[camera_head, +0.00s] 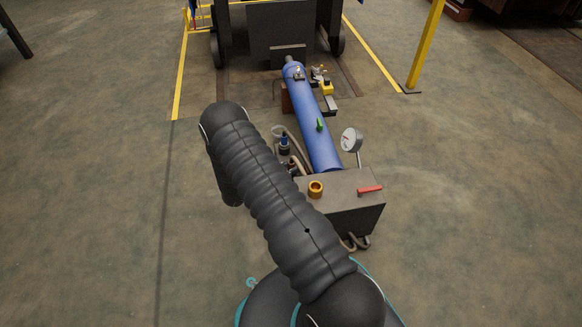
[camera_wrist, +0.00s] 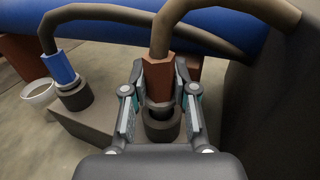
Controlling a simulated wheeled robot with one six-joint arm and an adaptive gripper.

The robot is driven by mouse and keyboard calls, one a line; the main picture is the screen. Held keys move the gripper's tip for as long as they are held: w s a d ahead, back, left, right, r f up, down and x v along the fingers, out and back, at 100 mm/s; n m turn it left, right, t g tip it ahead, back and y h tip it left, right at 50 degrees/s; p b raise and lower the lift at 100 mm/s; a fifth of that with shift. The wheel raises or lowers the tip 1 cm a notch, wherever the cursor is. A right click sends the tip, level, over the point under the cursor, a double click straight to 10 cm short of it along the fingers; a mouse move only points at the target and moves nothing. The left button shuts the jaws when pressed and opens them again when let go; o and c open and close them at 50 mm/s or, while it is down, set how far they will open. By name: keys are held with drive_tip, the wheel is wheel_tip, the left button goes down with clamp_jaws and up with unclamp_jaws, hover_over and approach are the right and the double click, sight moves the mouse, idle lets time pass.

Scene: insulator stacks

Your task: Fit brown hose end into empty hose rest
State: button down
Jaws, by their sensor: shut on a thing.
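In the wrist view my gripper (camera_wrist: 159,74) is shut on the brown hose end (camera_wrist: 157,80), a reddish-brown block on a tan hose that arches up. The hose end points down, its dark tip over the opening of a dark, round hose rest (camera_wrist: 162,126). The tip overlaps the rest's rim in the picture; I cannot tell how deep it sits. To the left, the blue hose end (camera_wrist: 60,68) stands in another dark rest (camera_wrist: 75,98). In the head view the blue hose end (camera_head: 284,140) shows beside my arm, which hides my gripper.
A long blue cylinder (camera_head: 314,118) lies behind the rests. A grey box (camera_head: 345,208) with a brass ring (camera_head: 316,188) and red handle (camera_head: 370,189) stands close on the right. A gauge (camera_head: 350,140) rises beside the cylinder. A white cup (camera_wrist: 38,92) is at left. Floor at left is clear.

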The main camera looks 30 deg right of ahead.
drive_tip(key=shift+f+b, duration=0.5)
drive_tip(key=shift+f, duration=0.25)
drive_tip(key=c, duration=0.8)
unclamp_jaws()
drive_tip(key=shift+c, duration=0.2)
drive_tip(key=s+a, duration=0.1)
drive_tip(key=a, duration=1.1)
